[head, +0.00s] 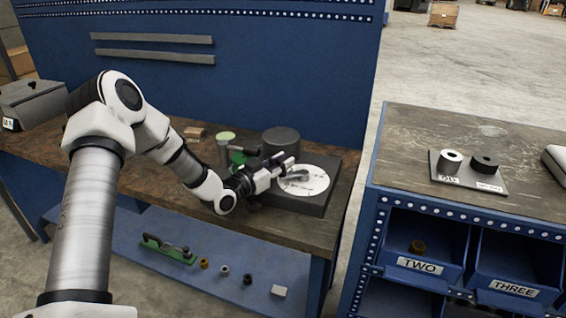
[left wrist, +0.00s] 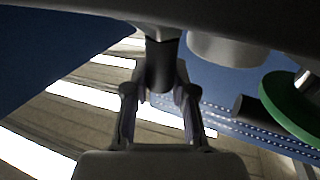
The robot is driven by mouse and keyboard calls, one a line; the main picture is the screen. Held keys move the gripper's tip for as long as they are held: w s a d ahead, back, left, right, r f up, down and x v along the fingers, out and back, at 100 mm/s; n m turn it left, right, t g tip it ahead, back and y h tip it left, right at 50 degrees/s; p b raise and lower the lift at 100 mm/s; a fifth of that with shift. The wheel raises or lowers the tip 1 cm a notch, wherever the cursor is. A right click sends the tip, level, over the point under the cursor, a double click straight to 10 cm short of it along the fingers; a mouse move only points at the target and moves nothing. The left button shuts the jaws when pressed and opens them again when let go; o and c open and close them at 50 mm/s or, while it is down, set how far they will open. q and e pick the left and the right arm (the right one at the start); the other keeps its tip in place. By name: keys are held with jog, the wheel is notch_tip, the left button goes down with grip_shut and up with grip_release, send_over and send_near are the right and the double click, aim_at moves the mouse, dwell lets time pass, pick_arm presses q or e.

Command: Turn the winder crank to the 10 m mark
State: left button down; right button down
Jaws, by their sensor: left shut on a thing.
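The winder has a dark base (head: 325,203) on the right end of the wooden bench, with a white marked dial (head: 312,187) on it. The dial's marks are too small to read. A grey crank arm (head: 297,177) lies over the dial. My left gripper (head: 284,168) reaches in from the left at the dial's left side and is shut on the crank handle. In the left wrist view, the dark round crank handle (left wrist: 161,65) stands between the fingers of my left gripper (left wrist: 162,98). My right gripper is not in view.
A dark cylinder (head: 281,141) stands behind the dial. A green part (head: 238,158) and a pale green-topped piece (head: 225,137) stand left of it. A grey box (head: 32,103) is at the bench's far left. A second workbench (head: 400,150) with blue bins stands at right.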

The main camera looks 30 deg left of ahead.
pick_arm(q)
jog(key=shift+w+a+f+m+h, duration=0.15)
jog(key=shift+m+h, duration=0.25)
jog(key=shift+h, duration=0.2)
jog(key=c, duration=0.9)
grip_release()
jog(key=shift+w, duration=0.1)
jog(key=v, duration=0.7)
jog(key=shift+w+a+r, duration=0.1)
jog(key=shift+a+r, duration=0.05)
jog(key=shift+r, duration=0.1)
jog(key=shift+s+f, duration=0.1)
jog(key=shift+s, duration=0.25)
